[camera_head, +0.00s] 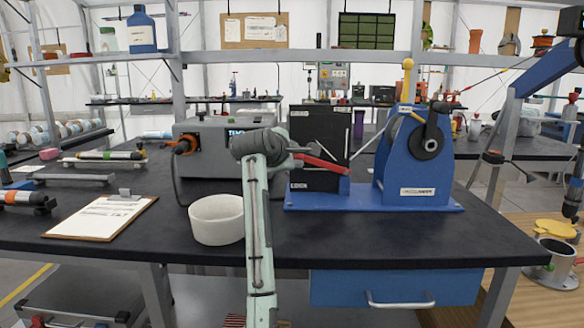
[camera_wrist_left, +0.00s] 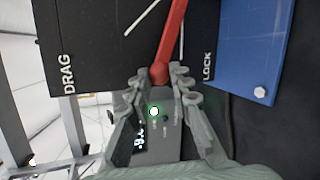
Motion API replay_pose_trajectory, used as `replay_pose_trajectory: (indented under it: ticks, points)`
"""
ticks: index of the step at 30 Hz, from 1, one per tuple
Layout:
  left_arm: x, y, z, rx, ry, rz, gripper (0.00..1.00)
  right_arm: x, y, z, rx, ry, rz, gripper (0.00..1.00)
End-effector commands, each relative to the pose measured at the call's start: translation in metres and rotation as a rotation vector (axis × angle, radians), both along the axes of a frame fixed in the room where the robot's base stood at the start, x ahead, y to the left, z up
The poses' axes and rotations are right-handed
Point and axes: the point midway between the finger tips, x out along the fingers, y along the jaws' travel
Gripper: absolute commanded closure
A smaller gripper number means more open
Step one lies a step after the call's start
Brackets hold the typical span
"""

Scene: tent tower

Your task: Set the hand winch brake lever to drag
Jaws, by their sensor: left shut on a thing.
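The hand winch (camera_head: 412,165) is a blue unit on a blue base plate, with a black panel (camera_head: 318,125) on its left. The red brake lever (camera_head: 325,164) sticks out from the panel. In the left wrist view the lever (camera_wrist_left: 173,35) runs down to a round red knob (camera_wrist_left: 159,73). The word DRAG (camera_wrist_left: 68,74) is on the panel's left and LOCK (camera_wrist_left: 208,66) on its right; the knob lies between them. My left gripper (camera_head: 297,156) is shut on the lever's knob end, its fingers (camera_wrist_left: 159,78) on either side. My right gripper is out of view.
A grey box (camera_head: 222,150) with an orange connector stands left of the panel. A pale round bowl (camera_head: 216,222) stands beside my left forearm. A clipboard (camera_head: 100,217) lies at the left. The black tabletop in front of the winch (camera_head: 390,238) is clear.

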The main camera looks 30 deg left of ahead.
Motion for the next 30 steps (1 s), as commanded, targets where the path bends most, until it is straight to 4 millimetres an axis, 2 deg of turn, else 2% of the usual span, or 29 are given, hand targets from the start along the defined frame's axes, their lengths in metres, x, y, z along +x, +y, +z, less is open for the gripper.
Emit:
replay_pose_trajectory:
  ticks: [6,15,30]
  points:
    - [0.006,-0.010,0.024,0.155,0.094,-0.001,1.00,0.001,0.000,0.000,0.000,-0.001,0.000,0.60]
    - [0.014,-0.023,0.045,0.317,0.193,0.000,1.00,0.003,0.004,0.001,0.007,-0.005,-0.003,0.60]
    - [0.019,-0.030,0.053,0.397,0.244,-0.001,1.00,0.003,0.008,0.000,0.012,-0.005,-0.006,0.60]
